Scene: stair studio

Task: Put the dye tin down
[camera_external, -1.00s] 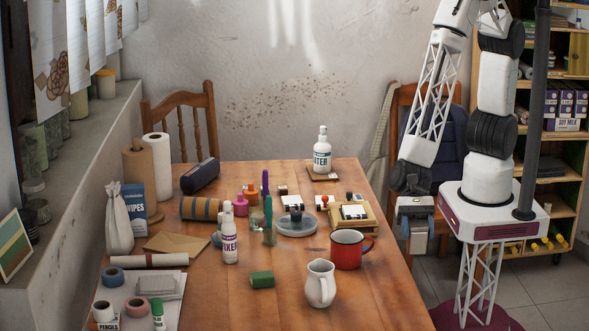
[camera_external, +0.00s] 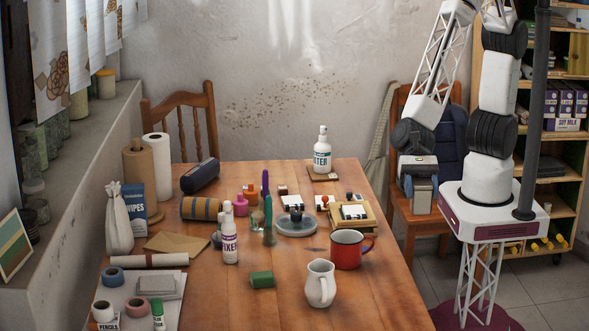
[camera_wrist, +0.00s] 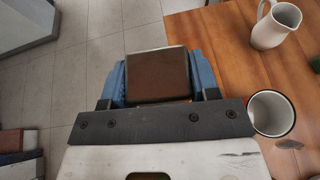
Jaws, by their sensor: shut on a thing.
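My gripper (camera_external: 419,184) hangs off the right edge of the table, in front of the chair. In the wrist view, its blue fingers (camera_wrist: 160,88) are shut on the dye tin (camera_wrist: 157,74), a boxy thing with a flat brown top and a pale rim. The tin is held clear of the table, with floor tiles seen beyond it. In the external view the tin is small and grey between the fingers, and its details cannot be told.
The wooden table (camera_external: 205,290) carries a red mug (camera_external: 347,252) and a white jug (camera_external: 320,285) near its right side. The front right of the table is bare.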

